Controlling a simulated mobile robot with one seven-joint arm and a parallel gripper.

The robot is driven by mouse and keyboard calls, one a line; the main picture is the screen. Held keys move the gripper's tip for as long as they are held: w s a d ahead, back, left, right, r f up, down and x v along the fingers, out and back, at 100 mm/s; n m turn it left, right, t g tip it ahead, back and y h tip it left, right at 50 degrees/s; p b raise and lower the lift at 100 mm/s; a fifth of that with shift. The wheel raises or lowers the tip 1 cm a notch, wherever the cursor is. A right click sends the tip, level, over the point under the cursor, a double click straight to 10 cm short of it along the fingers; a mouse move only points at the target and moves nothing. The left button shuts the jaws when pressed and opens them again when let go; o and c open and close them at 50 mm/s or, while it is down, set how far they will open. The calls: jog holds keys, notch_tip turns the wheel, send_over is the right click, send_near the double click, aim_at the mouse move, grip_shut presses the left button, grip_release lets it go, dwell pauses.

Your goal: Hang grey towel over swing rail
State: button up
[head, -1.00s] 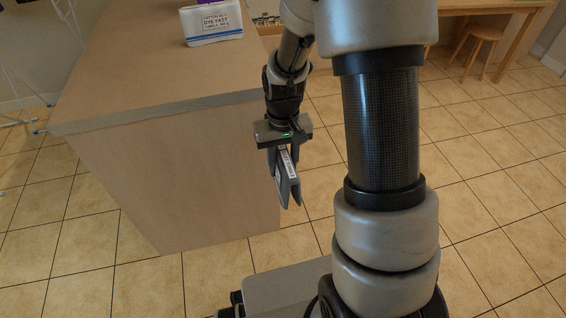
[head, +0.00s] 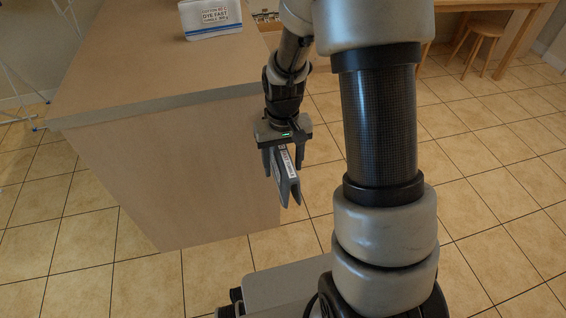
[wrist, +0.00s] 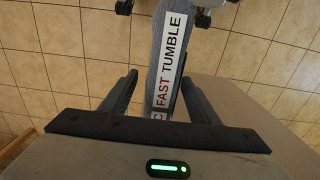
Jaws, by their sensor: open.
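A grey folded towel (head: 287,178) with a white label hangs below my gripper (head: 284,168), beside the counter. It drapes in an inverted V, its two ends pointing down. In the wrist view the towel (wrist: 166,38) lies between the two dark fingers of my gripper (wrist: 158,90), its label reading "FAST TUMBLE". The fingers stand apart, with a visible gap beside the towel on the left. What bears the towel at its fold is hidden. I cannot make out a swing rail in either view.
A wooden counter (head: 160,165) stands left of my gripper, its near edge close by. A white labelled bundle with a blue stripe (head: 211,18) lies on it. Bare tiled floor (head: 490,220) opens at the right. A stool (head: 480,35) and table stand far back.

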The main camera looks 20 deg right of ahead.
notch_tip(320, 180, up, 17)
jog(key=p, duration=0.5)
jog(key=s+r+t, duration=0.6)
jog(key=s+r, duration=0.8)
jog(key=s, duration=0.3)
notch_tip(320, 180, up, 19)
jog(key=p, duration=1.9)
jog(key=shift+w, duration=0.35)
jog(key=shift+c, duration=0.3)
